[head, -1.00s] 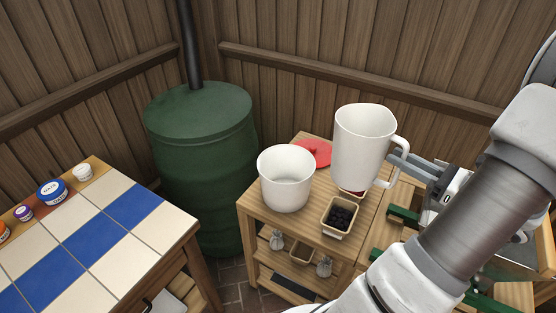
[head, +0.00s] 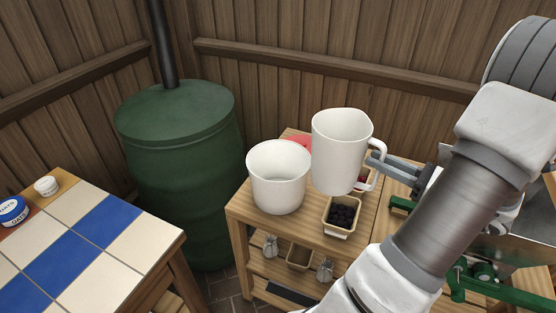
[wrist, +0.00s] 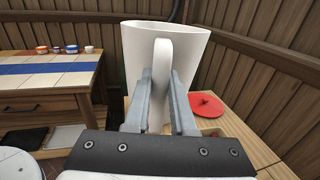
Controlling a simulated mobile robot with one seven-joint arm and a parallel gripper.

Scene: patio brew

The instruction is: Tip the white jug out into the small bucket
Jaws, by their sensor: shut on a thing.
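The white jug (head: 340,152) is in the air above the wooden stand, close on the right of the small bucket. My gripper (head: 374,163) is shut on the jug's handle at its right side. In the wrist view the fingers (wrist: 161,100) close on both sides of the handle (wrist: 162,62), and the jug's body (wrist: 140,72) looks about upright. The small white bucket (head: 278,180) stands open on the stand's top (head: 306,228). It is hidden in the wrist view. The contents of the jug cannot be seen.
A tan tub of dark berries (head: 342,215) sits in front of the jug. A red lid (wrist: 206,104) lies behind on the stand. A green barrel (head: 185,170) stands at left, and a tiled table (head: 90,235) with small jars at far left. Plank walls close the corner.

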